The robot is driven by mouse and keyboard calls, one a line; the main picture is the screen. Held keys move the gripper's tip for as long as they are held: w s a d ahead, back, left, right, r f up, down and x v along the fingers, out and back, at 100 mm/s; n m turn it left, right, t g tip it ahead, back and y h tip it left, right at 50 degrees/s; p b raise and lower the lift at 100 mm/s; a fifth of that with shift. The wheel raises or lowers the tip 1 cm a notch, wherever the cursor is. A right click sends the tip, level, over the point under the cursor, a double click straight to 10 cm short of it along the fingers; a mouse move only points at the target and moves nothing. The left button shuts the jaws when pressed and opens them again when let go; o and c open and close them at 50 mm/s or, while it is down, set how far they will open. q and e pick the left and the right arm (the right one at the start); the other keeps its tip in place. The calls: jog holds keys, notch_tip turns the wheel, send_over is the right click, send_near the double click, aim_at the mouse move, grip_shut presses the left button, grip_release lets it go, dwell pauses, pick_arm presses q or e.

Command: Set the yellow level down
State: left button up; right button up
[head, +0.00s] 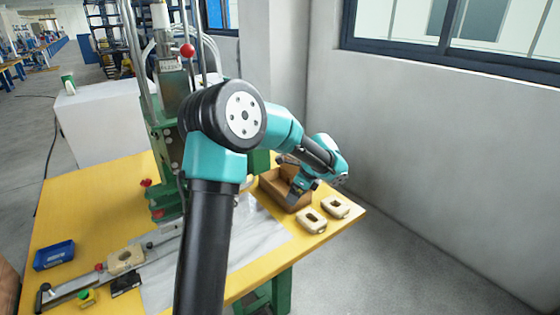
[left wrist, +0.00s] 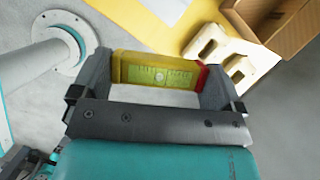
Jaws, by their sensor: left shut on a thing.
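The yellow level (left wrist: 158,56) is clamped between the two dark fingers of my left gripper (left wrist: 158,78) in the left wrist view. It has a greenish face with a pale round spot, and a red end (left wrist: 202,77) at the right finger. In the head view my left gripper (head: 297,184) reaches in from the right and tilts down to the left, showing in front of the cardboard box. The level cannot be made out in that view.
The yellow table (head: 102,192) bears the cardboard box (head: 273,188), two cream parts (head: 312,221), (head: 336,207), a grey mat (head: 262,238) and a green press (head: 170,125). A blue bin (head: 54,255) and a fixture with another cream part (head: 125,260) lie at the left.

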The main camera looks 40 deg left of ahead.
pick_arm(q)
jog(key=s+d+f+n+g+h, duration=0.1)
jog(key=s+d+f+n, duration=0.3)
jog(key=s+d+f, duration=0.4)
jog(key=s+d+f+n+g+h, duration=0.1)
jog(key=s+d+f+n, duration=0.4)
jog(key=d+f, duration=0.7)
jog(key=s, duration=0.2)
jog(key=shift+s+g, duration=0.3)
jog(key=shift+s, duration=0.05)
